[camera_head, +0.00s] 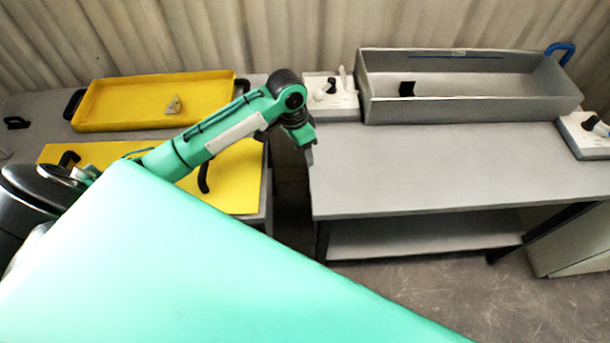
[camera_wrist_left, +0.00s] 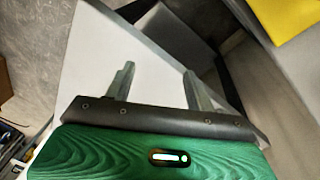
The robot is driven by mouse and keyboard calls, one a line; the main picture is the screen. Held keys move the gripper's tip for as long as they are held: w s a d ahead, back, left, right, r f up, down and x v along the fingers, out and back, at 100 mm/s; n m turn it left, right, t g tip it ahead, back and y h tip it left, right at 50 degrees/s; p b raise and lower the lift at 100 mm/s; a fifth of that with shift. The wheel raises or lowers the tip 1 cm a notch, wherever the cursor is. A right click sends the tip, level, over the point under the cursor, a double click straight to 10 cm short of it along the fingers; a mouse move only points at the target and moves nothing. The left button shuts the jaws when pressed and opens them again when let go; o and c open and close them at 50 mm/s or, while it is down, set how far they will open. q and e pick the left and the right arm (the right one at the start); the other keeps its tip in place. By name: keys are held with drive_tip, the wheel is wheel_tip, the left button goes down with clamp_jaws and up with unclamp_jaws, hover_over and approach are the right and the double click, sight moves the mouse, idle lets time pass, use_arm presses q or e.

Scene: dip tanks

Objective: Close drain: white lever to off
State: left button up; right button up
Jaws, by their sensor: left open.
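A white lever (camera_head: 343,76) stands upright on a small white box (camera_head: 318,106) left of the grey tank. A black knob (camera_head: 332,87) sits beside it. Another white box (camera_head: 585,140) with a black knob (camera_head: 590,122) stands right of the tank; a pale part there is too small to make out. I cannot tell which lever belongs to the drain. My left gripper (camera_head: 305,138) is at the left end of the grey table, in front of the left box and apart from it. In the left wrist view its two fingers (camera_wrist_left: 158,82) are spread with nothing between them. My right gripper is not in view.
The long grey tank (camera_head: 470,110) with a blue handle (camera_head: 561,52) stands at the back of the grey table (camera_head: 430,170), whose front is clear. A gap (camera_head: 290,190) separates the tables.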

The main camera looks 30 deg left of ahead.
use_arm(q)
drive_tip(key=shift+t, duration=0.4)
drive_tip(key=s+d+f, duration=0.2)
drive_tip(key=s, duration=0.1)
drive_tip(key=s+d+f, duration=0.1)
drive_tip(key=s+d, duration=0.1)
drive_tip(key=shift+d, duration=0.1)
